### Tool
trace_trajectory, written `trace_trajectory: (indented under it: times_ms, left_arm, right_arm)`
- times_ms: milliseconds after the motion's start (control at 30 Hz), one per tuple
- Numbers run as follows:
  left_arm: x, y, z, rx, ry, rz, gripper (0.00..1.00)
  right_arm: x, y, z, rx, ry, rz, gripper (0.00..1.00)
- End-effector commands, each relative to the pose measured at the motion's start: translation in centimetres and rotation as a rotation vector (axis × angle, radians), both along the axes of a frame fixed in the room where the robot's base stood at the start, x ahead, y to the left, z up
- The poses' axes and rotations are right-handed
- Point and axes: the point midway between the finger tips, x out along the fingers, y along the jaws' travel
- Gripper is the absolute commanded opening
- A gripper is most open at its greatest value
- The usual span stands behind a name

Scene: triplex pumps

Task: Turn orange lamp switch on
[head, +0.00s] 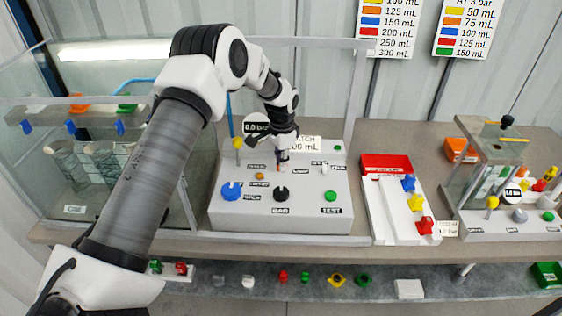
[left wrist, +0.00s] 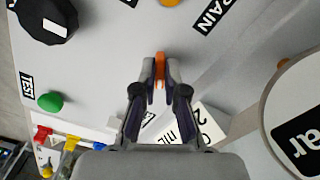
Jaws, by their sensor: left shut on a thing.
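My left gripper (head: 282,160) reaches down to the upper middle of the grey control panel (head: 305,215). In the left wrist view its fingers (left wrist: 160,72) are shut on a small orange switch (left wrist: 160,64), one finger on each side. The fingers hide part of the switch, so I cannot tell which way it is set. A round orange button (head: 260,176) sits on the panel just left of the gripper. It also shows at the top edge of the left wrist view (left wrist: 169,2). My right gripper is not in view.
A blue knob (head: 231,190), a black knob (head: 280,194) and a green button (head: 330,196) line the panel's front. A yellow knob (head: 238,143) and a gauge (head: 256,124) stand at its back. A red-ended tray (head: 386,164) with colored valves lies to the right.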

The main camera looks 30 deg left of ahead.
Motion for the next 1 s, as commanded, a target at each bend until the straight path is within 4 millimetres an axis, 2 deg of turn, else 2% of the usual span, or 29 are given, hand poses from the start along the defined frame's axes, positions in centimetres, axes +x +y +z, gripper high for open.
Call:
trace_trajectory:
  times_ms: [267,300,367,633,733,867,1000]
  left_arm:
    - [0.0,-0.1,-0.2,0.000,0.001,-0.002,0.00]
    - [0.0,-0.1,-0.2,0.000,0.001,-0.002,0.17]
    - [0.0,-0.1,-0.2,0.000,0.001,-0.002,0.35]
    - [0.0,-0.1,-0.1,0.000,0.001,-0.001,0.35]
    - [0.0,-0.1,0.5,0.000,0.000,-0.001,0.35]
    - [0.1,-0.1,2.8,0.000,-0.002,-0.001,0.35]
    - [0.2,-0.1,6.5,0.001,-0.002,-0.001,0.35]
  right_arm:
    - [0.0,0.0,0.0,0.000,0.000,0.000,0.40]
    - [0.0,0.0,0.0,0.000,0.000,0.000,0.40]
    - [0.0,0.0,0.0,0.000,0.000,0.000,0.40]
    - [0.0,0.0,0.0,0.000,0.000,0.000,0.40]
    - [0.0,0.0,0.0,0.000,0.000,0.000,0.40]
    - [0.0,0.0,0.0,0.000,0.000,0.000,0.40]
    - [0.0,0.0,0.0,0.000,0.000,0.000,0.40]
